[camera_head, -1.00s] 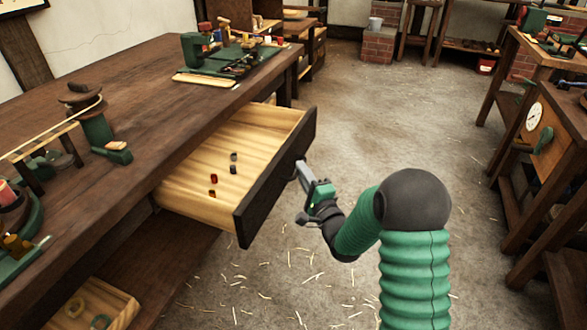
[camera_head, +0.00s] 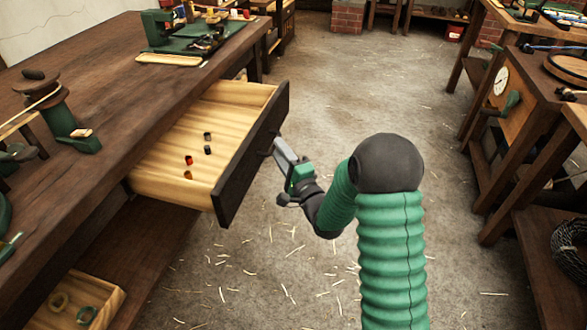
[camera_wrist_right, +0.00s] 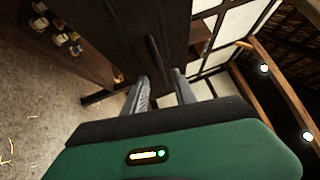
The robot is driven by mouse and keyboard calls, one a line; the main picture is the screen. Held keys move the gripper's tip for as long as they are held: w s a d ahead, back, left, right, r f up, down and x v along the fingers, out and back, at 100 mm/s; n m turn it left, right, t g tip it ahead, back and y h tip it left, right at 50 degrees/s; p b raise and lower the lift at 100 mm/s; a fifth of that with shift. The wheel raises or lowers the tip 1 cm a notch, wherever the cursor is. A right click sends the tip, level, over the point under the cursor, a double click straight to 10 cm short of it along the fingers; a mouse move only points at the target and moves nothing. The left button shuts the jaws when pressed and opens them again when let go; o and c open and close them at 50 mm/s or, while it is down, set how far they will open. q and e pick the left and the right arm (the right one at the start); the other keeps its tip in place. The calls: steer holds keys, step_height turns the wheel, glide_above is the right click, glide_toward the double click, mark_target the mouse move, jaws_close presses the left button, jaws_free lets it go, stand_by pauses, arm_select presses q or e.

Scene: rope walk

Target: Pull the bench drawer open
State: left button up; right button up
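The bench drawer (camera_head: 160,188) is a pale wooden box with a dark front (camera_head: 245,160), pulled well out of the dark wooden bench (camera_head: 110,105). A few small red and dark pieces lie in it. My right gripper (camera_head: 277,148) is at the outside of the drawer front, by its handle. In the right wrist view, the dark bar handle (camera_wrist_right: 155,58) runs between the two grey fingertips (camera_wrist_right: 160,76). The fingers stand apart, with gaps visible beside the bar. My left gripper is not in view.
A green tool (camera_head: 60,125) and a green machine (camera_head: 165,32) stand on the bench. A small tray (camera_head: 75,305) sits on the shelf below. A second workbench with a dial (camera_head: 500,80) stands at the right. The straw-strewn floor between is clear.

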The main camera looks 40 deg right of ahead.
steer(key=s+a+f+p, duration=0.2)
steer(key=s+p, duration=0.5)
steer(key=s, duration=0.8)
steer(key=shift+p, duration=0.4)
